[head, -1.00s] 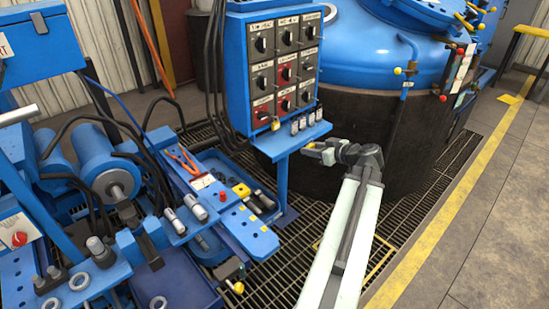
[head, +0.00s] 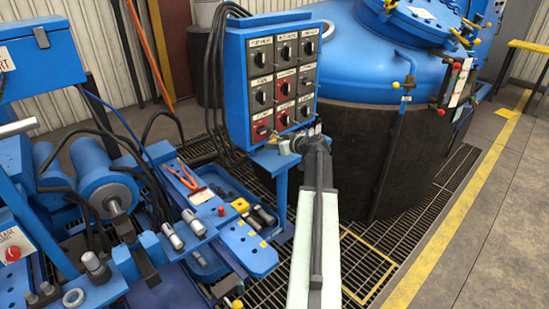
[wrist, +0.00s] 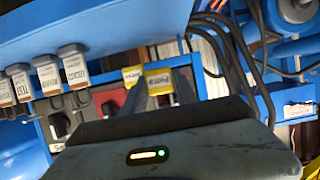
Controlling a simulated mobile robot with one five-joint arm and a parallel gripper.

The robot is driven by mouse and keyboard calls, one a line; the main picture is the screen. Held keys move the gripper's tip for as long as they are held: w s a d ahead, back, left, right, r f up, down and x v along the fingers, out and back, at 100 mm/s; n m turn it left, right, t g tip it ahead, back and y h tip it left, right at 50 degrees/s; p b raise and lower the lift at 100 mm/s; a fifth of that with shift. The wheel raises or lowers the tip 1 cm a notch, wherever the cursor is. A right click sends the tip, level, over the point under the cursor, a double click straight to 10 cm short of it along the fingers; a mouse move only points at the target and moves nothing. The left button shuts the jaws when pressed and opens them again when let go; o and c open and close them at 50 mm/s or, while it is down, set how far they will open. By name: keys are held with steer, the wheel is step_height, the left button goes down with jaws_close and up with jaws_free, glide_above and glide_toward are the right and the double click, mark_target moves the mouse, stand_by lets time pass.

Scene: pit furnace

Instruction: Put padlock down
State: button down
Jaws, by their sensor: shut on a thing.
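My gripper (head: 290,146) is at the shelf (head: 264,162) below the blue switch panel (head: 234,75), seen in the head view. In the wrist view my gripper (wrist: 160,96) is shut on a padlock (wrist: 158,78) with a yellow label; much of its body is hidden. Another yellow-labelled piece (wrist: 132,74) is just beside it, close to the shelf edge. I cannot tell whether the held padlock touches the shelf.
Rotary switches (head: 284,90) are right above the shelf. Black cables (head: 215,90) hang on the panel's left. The round furnace (head: 370,130) stands close on the right. A blue bench (head: 245,262) with tools is at the lower left.

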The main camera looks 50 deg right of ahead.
mark_target(274, 160)
step_height(274, 160, down, 6)
steer(key=b, duration=0.4)
steer(key=shift+s+r+b, duration=0.1)
steer(key=shift+b, duration=0.2)
steer(key=shift+w+f, duration=0.2)
steer(key=shift+f, duration=0.1)
steer(key=shift+r, duration=0.25)
steer(key=shift+f, duration=0.2)
steer(key=c, duration=1)
jaws_free()
steer(key=shift+o, duration=0.2)
steer(key=shift+r, duration=0.15)
